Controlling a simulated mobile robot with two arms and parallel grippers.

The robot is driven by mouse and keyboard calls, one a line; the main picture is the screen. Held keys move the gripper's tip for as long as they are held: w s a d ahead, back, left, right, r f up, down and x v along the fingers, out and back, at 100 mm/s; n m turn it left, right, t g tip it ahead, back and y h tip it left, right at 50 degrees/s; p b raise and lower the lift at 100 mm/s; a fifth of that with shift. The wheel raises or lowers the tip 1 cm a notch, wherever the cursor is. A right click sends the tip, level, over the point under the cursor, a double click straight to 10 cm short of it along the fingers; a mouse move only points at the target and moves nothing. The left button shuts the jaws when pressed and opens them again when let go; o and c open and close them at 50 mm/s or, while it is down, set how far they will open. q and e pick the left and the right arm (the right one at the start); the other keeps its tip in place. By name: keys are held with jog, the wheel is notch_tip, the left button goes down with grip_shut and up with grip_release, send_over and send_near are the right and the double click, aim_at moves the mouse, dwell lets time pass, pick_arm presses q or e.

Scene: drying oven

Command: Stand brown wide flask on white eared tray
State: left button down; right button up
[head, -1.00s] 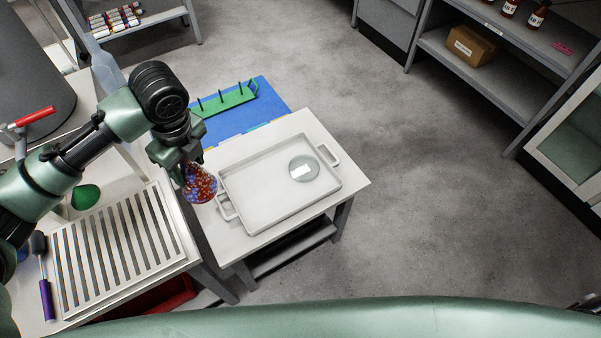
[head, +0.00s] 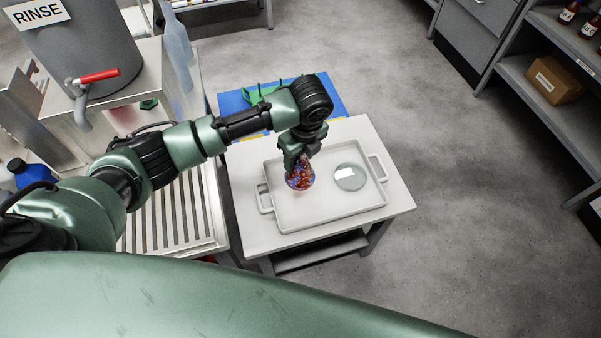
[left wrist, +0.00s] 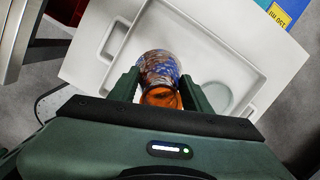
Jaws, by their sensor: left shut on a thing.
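The brown wide flask (head: 300,178), with a mottled red, blue and white body, is held by my left gripper (head: 300,160). In the left wrist view the flask (left wrist: 159,72) sits between the two fingers of the left gripper (left wrist: 162,88), its amber mouth toward the camera. The white eared tray (head: 330,219) lies on a white table, with a handle at each end. The flask is over the left part of the tray; whether its base touches the tray floor I cannot tell. My right gripper is not in view.
A round glass dish with a white label (head: 349,177) sits in the right part of the tray. A blue mat (head: 232,104) with a green rack lies behind the tray. A slatted drainer (head: 178,218) stands left, below a RINSE tank (head: 85,45). Floor to the right is clear.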

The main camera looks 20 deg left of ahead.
aim_at(299, 174)
pick_arm(q)
jog(key=shift+f, duration=3.75)
jog(key=c, duration=0.7)
grip_release()
jog(key=shift+f, duration=0.15)
jog(key=shift+o, duration=0.2)
notch_tip(299, 174, up, 12)
jog(key=s+d, duration=0.1)
jog(key=shift+d, duration=0.25)
